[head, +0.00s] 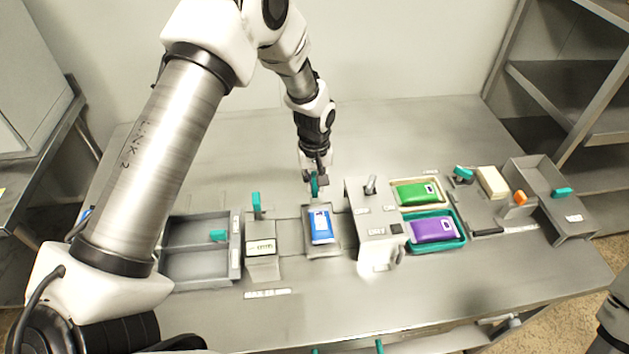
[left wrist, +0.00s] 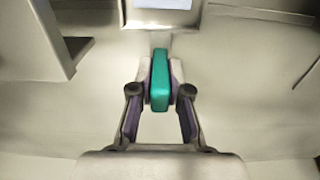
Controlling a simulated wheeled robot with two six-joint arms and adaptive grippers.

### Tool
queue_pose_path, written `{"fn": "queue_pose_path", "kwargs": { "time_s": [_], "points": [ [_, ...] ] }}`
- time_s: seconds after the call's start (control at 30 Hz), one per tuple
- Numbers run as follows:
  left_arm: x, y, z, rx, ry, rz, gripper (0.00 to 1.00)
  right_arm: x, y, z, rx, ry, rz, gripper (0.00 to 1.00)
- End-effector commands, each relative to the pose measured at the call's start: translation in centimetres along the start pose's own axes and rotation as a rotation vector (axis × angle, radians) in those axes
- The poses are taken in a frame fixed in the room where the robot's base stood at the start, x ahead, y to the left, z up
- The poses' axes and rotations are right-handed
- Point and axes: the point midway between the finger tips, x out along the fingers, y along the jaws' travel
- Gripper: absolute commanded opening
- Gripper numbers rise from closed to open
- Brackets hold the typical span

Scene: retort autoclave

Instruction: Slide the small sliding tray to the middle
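The small sliding tray (head: 323,251) is a grey metal tray with a blue pouch (head: 320,226) lying in it. It sits on a track between a labelled block on its left and a grey housing on its right. A teal handle (head: 315,185) stands at its far side. My left gripper (head: 315,177) is at this handle. In the left wrist view the fingers (left wrist: 160,88) press on both sides of the teal handle (left wrist: 160,75), and the tray's edge (left wrist: 160,25) shows beyond it. My right gripper is out of view; only part of an arm shows at the right edge.
A grey two-compartment bin (head: 200,268) stands left. The grey housing (head: 372,225) with a lever is close to the tray's right. Further right are trays with a green pouch (head: 416,192) and a purple pouch (head: 433,230), then a grey box (head: 548,190). The table behind is clear.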

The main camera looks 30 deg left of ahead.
Motion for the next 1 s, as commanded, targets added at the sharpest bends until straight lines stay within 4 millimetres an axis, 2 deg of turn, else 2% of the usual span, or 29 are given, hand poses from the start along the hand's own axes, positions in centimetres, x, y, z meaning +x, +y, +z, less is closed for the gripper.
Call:
{"fn": "queue_pose_path", "kwargs": {
  "time_s": [0.17, 0.4, 0.43, 0.47, 0.5, 0.83, 1.0],
  "points": [
    [-0.3, -0.6, 0.0, 0.0, -0.001, 0.0, 0.0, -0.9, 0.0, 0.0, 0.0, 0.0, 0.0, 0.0],
    [0.0, -0.7, 0.0, 0.0, 0.0, 0.0, 0.0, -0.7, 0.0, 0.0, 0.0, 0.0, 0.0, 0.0],
    [0.0, -0.7, 0.0, 0.0, 0.0, 0.0, 0.27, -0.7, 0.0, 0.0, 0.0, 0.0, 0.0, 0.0],
    [0.1, -0.7, 0.0, 0.0, 0.0, 0.0, 0.38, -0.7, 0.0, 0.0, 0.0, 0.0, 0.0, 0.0],
    [0.0, -0.7, 0.0, 0.0, 0.0, 0.0, 0.42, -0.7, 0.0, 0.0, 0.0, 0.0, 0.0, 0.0],
    [-0.4, -0.6, -0.1, 0.0, 0.001, 0.001, 0.42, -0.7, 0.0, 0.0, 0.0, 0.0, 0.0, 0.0],
    [-3.3, -0.6, -0.1, 0.0, 0.003, 0.003, 0.42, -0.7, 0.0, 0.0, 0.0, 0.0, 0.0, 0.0]
  ]
}}
